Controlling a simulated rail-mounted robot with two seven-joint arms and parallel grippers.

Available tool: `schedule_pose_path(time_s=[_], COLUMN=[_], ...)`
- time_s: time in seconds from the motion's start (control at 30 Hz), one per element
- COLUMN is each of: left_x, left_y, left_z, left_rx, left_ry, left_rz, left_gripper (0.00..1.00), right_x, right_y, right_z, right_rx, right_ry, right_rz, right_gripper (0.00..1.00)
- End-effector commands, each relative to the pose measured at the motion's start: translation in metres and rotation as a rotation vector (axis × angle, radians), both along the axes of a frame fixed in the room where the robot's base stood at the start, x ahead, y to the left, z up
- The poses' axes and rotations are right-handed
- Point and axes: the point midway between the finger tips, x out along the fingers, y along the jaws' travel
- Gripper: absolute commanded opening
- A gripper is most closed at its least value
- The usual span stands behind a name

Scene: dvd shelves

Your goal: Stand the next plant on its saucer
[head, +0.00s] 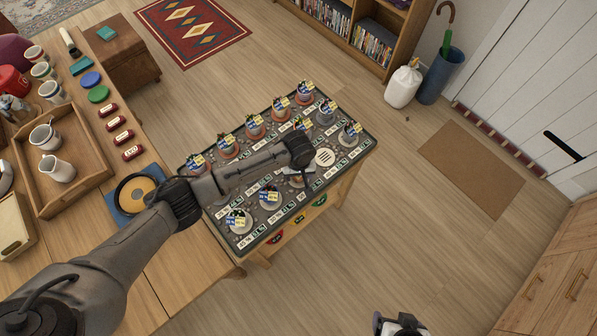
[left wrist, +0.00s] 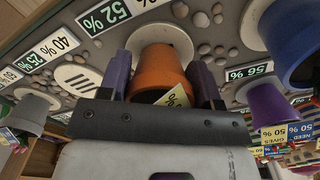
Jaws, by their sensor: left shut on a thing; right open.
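My left gripper (left wrist: 163,85) is shut on an orange pot (left wrist: 158,72), with one finger on each side of it and a yellow and white tag on its front. A pale round saucer (left wrist: 160,35) shows directly behind the pot; whether the pot touches it I cannot tell. In the head view my left gripper (head: 298,168) is over the middle of the dark pebbled plant tray (head: 215,205), and my arm mostly hides the held pot. Potted plants with tags, such as one at the front left (head: 239,222), stand on saucers. My right gripper (head: 400,326) is open and empty at the bottom edge.
A pale slotted disc (head: 325,157) lies on the tray right of my left gripper. In the wrist view a purple pot (left wrist: 264,108) and a blue pot (left wrist: 290,40) are close on the right. Percent labels line the saucers. Open floor lies right of the table.

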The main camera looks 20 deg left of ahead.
Motion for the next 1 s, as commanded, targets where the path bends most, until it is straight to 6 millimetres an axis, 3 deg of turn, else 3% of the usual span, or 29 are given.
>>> schedule_pose_path(time_s=[0.07, 0.1, 0.33, 0.67, 1.0], left_x=[0.0, 0.0, 0.0, 0.0, 0.001], left_y=[0.0, 0.0, 0.0, 0.0, 0.0], left_z=[-0.002, -0.002, -0.002, 0.002, 0.059], left_rx=[-0.001, 0.0, 0.0, 0.0, -0.001], left_ry=[0.0, 0.0, 0.0, -0.001, -0.003], left_rz=[0.0, 0.0, 0.0, 0.0, -0.001], left_gripper=[0.29, 0.61, 0.83, 0.83, 0.83], right_x=[0.0, 0.0, 0.0, 0.0, 0.0], right_y=[0.0, 0.0, 0.0, 0.0, 0.0], right_z=[0.0, 0.0, 0.0, 0.0, 0.005], right_rx=[0.0, 0.0, 0.0, 0.0, 0.001], right_ry=[0.0, 0.0, 0.0, 0.0, 0.0], right_rz=[0.0, 0.0, 0.0, 0.0, 0.0], right_gripper=[0.84, 0.84, 0.84, 0.84, 0.84])
